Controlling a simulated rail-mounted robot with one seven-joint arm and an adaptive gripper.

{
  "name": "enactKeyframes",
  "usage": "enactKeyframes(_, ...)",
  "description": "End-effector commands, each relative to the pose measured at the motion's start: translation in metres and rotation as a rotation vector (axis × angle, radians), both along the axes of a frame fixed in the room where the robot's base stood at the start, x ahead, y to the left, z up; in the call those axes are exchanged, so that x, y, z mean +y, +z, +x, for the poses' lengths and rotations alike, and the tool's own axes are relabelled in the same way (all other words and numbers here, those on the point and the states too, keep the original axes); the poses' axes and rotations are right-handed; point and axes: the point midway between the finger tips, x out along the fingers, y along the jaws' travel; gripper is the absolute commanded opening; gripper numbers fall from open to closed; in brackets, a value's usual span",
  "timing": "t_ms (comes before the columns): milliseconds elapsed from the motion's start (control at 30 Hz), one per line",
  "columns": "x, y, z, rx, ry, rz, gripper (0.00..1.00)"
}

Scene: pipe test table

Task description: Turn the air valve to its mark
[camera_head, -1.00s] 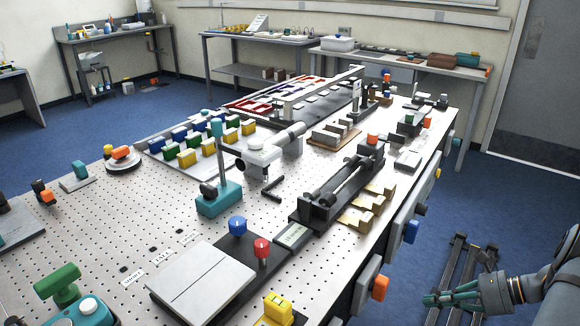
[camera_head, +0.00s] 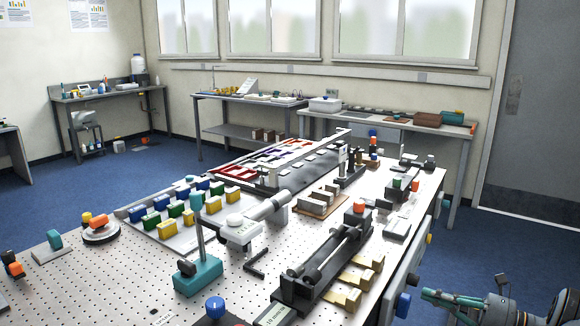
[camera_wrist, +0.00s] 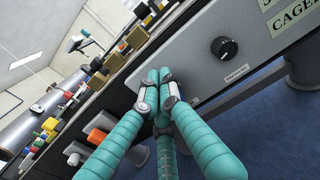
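No label I can read names the air valve, so I cannot tell which control it is.
An orange knob (camera_wrist: 98,136) sticks out near the fingers in the wrist view. The perforated tabletop (camera_head: 130,270) carries blocks, a clamp (camera_head: 325,255) and a teal stand (camera_head: 198,275). Blue floor (camera_head: 475,255) lies open beyond the table's right side.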

Motion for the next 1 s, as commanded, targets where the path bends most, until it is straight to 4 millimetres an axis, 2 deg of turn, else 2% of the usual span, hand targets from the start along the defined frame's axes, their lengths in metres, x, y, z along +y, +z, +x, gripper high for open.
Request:
enactKeyframes(100, 0.011, 0.001, 0.008, 0.0, 0.001, 0.0, 0.0)
enactKeyframes(333, 0.022, 0.0, 0.015, 0.0, 0.0, -0.001, 0.0)
enactKeyframes(1000, 0.029, -0.002, 0.016, -0.003, 0.008, 0.001, 0.0)
